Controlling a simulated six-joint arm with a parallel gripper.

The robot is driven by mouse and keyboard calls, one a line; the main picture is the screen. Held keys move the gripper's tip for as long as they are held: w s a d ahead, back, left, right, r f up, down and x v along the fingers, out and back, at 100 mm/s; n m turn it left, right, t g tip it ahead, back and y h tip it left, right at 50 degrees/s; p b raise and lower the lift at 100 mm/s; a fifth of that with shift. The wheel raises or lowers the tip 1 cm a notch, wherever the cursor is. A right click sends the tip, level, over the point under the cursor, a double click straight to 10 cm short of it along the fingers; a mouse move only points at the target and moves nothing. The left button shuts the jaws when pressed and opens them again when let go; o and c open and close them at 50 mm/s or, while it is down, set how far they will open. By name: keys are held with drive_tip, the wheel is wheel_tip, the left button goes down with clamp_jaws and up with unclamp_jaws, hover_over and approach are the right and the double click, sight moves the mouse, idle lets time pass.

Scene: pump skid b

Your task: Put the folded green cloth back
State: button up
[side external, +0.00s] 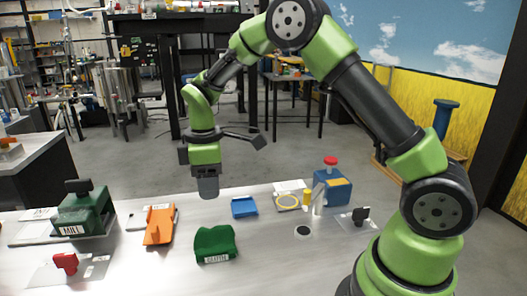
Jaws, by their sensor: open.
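A green, soft-edged thing with a white label on its front, which looks like the folded green cloth (215,241), lies on the pale metal bench in the side view. Its label is too small to read surely. My gripper (208,190) hangs pointing down above the bench, behind and above the green thing and apart from it. Its jaws are open, and I see nothing held in them. The gap between the fingers is hard to make out from this side.
A blue tray (243,207) lies right of the gripper, and an orange holder (160,225) lies left. A dark green labelled block (86,211) and a red-handled part (66,263) stand far left. A blue box with a red knob (332,187) stands right. The bench (270,265) is clear at front middle.

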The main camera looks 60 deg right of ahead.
drive_tip(key=s+a+r+m+t+y, duration=0.1)
drive_tip(key=s+r+m+t, duration=0.4)
drive_tip(key=s+r+m, duration=0.7)
drive_tip(key=s+r+m+t+y, duration=0.1)
drive_tip(key=s+r+t, duration=0.1)
drive_tip(key=s, duration=0.7)
drive_tip(key=shift+s+a+r, duration=0.3)
drive_tip(key=shift+a+r, duration=0.15)
drive_tip(key=shift+r, duration=0.25)
